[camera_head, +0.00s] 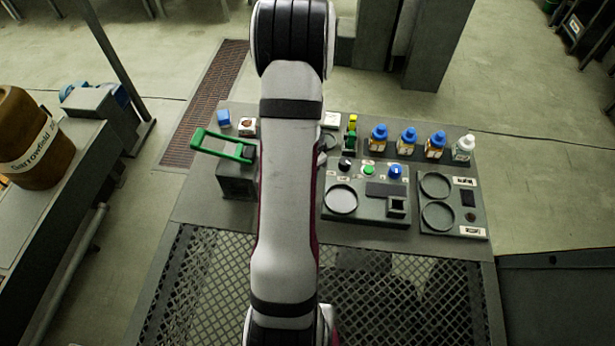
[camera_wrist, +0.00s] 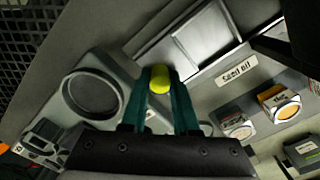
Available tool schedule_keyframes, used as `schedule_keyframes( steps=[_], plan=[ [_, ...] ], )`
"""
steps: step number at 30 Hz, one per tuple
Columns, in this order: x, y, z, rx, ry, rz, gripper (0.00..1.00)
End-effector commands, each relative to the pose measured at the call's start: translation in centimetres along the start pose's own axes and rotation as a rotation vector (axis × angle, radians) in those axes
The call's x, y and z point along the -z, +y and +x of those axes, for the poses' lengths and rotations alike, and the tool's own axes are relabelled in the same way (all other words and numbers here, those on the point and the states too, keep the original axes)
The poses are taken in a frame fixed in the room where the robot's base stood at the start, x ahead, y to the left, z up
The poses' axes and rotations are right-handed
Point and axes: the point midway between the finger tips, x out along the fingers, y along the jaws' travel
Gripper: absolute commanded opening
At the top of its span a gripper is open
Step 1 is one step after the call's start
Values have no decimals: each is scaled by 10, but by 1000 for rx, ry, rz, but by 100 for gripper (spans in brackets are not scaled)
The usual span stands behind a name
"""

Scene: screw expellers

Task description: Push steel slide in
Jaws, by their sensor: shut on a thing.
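In the wrist view, my gripper (camera_wrist: 160,80) has its two green fingers shut on a yellow rounded knob (camera_wrist: 159,77). Just beyond the knob is a bright, flat metal plate (camera_wrist: 207,36), which looks like the steel slide, set in a grey frame. How the knob joins the plate is partly hidden, and I cannot tell how far in the slide is. In the head view, my own arm covers the middle, and the gripper, knob and slide cannot be made out.
A "Seed oil" label (camera_wrist: 238,71) is beside the plate. A round grey dish (camera_wrist: 93,94) lies left of the fingers. In the head view, a green-handled lever (camera_head: 222,146), a control panel (camera_head: 368,200) and several bottles (camera_head: 407,141) stand on the bench.

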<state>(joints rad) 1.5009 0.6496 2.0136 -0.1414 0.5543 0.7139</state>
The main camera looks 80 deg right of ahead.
Motion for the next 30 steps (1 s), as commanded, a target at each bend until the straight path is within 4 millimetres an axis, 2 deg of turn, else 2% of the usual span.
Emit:
schedule_keyframes(
  steps=[27,30],
  plan=[
    [0,0,-1,0,0,1,0],
    [-6,-7,-1,1,0,-1,0]
  ],
)
